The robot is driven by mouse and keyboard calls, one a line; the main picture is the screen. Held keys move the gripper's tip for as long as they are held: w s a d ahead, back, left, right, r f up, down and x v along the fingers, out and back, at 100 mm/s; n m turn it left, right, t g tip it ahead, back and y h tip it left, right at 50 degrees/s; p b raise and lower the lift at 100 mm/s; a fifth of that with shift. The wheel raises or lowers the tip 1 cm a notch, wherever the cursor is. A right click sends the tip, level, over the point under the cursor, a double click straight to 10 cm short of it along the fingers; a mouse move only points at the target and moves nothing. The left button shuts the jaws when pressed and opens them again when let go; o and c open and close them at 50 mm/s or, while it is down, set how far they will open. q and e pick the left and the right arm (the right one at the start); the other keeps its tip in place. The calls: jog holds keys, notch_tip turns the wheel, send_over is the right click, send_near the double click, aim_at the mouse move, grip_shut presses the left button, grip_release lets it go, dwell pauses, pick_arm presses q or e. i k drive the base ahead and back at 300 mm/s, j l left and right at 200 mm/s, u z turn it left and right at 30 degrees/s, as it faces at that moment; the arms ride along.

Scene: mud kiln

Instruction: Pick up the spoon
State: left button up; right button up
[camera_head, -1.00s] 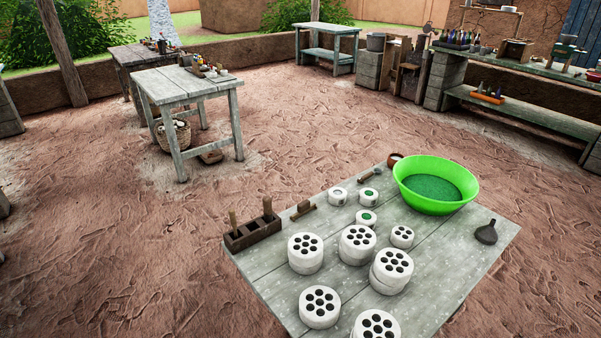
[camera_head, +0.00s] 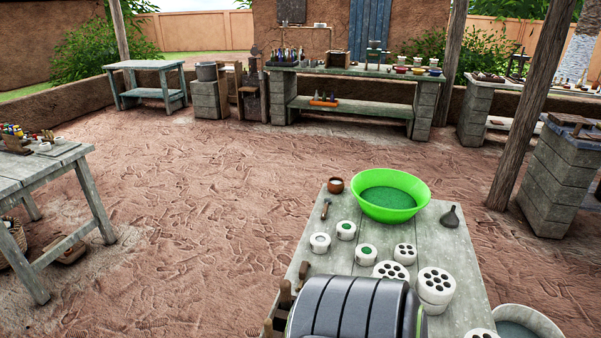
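I cannot make out a spoon for certain. A dark grey, flat, spoon-like piece with a short handle (camera_head: 450,217) lies on the near wooden table (camera_head: 460,258), right of a green bowl (camera_head: 390,197). A small brown handled tool (camera_head: 326,209) lies left of the bowl, too small to identify. Neither of my grippers is in view. A dark ribbed part, likely mine, covers the lower middle of the view and hides part of the table.
White perforated blocks (camera_head: 435,287) and small white cups (camera_head: 346,230) stand on the near table. A brown pot (camera_head: 335,185) is beside the bowl. A wooden post (camera_head: 526,105) stands at right. A side table (camera_head: 45,170) is at left. Bare ground lies between.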

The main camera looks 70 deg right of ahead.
aim_at(328, 201)
jog(key=i+z, duration=0.25)
jog(key=z, duration=0.2)
jog(key=i+z, duration=0.25)
jog(key=z, duration=0.15)
jog(key=i+j+z, duration=0.1)
jog(key=i+z, duration=0.15)
jog(key=z, duration=0.2)
jog(key=i+j+z, duration=0.2)
jog(key=z, duration=0.25)
